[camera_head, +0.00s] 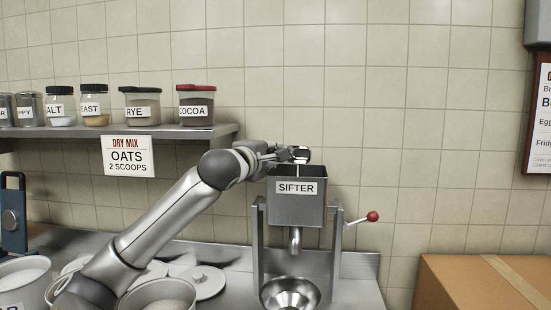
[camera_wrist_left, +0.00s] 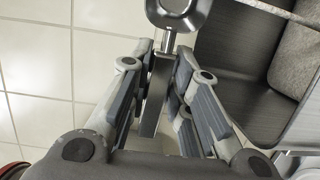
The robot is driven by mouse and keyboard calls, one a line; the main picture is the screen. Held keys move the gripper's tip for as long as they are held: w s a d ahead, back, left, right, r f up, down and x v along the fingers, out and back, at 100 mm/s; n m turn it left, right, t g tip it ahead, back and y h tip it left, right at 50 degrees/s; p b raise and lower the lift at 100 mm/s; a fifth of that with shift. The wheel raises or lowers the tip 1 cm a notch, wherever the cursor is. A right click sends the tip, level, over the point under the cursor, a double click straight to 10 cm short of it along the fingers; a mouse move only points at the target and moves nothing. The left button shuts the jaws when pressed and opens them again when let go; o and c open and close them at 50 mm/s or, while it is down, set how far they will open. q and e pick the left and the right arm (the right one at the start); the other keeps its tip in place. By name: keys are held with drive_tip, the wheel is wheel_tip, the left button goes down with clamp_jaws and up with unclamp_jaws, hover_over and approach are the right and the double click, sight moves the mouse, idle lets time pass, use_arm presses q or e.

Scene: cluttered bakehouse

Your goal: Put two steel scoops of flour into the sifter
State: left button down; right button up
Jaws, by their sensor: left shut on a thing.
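The sifter (camera_head: 283,212) is a grey steel hopper with a white label, on a stand with a red-knobbed crank at its right. My left gripper (camera_head: 279,157) is over the hopper's top edge, shut on the handle of the steel scoop (camera_head: 301,154). In the left wrist view the scoop's bowl (camera_wrist_left: 186,12) sticks out beyond the fingers, beside the hopper (camera_wrist_left: 248,70). A pale, grainy patch shows inside the hopper in that view. A round bin (camera_head: 24,268) with pale contents stands at the lower left, its label mostly cut off.
A steel bowl (camera_head: 290,294) sits under the sifter's spout. Another bin (camera_head: 135,292) and loose lids (camera_head: 207,284) are on the counter below my arm. Jars line the shelf (camera_head: 215,132) at the upper left. A cardboard box (camera_head: 470,285) stands at the lower right.

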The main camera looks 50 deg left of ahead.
use_arm(q)
drive_tip(key=shift+w+r+g+p, duration=0.15)
drive_tip(key=shift+r+g+p, duration=0.15)
drive_tip(key=shift+g, duration=0.1)
drive_tip(key=shift+w, duration=0.1)
drive_tip(key=shift+a+r+g+h+p, duration=0.1)
drive_tip(key=shift+r+g+h+p, duration=0.1)
drive_tip(key=shift+g+h+p, duration=0.4)
drive_tip(key=shift+g, duration=0.3)
drive_tip(key=shift+p, duration=0.35)
drive_tip(key=g+h+p, duration=0.2)
drive_tip(key=g+p, duration=0.2)
drive_tip(key=p, duration=0.5)
drive_tip(key=w+g+h+p, duration=0.1)
drive_tip(key=g+h+p, duration=0.1)
drive_tip(key=g+p, duration=0.3)
drive_tip(key=w+a+g+h+p, duration=0.1)
drive_tip(key=g+p, duration=0.3)
drive_tip(key=p, duration=0.9)
drive_tip(key=shift+r+h+p, duration=0.3)
drive_tip(key=shift+h+p, duration=0.05)
drive_tip(key=shift+h, duration=0.25)
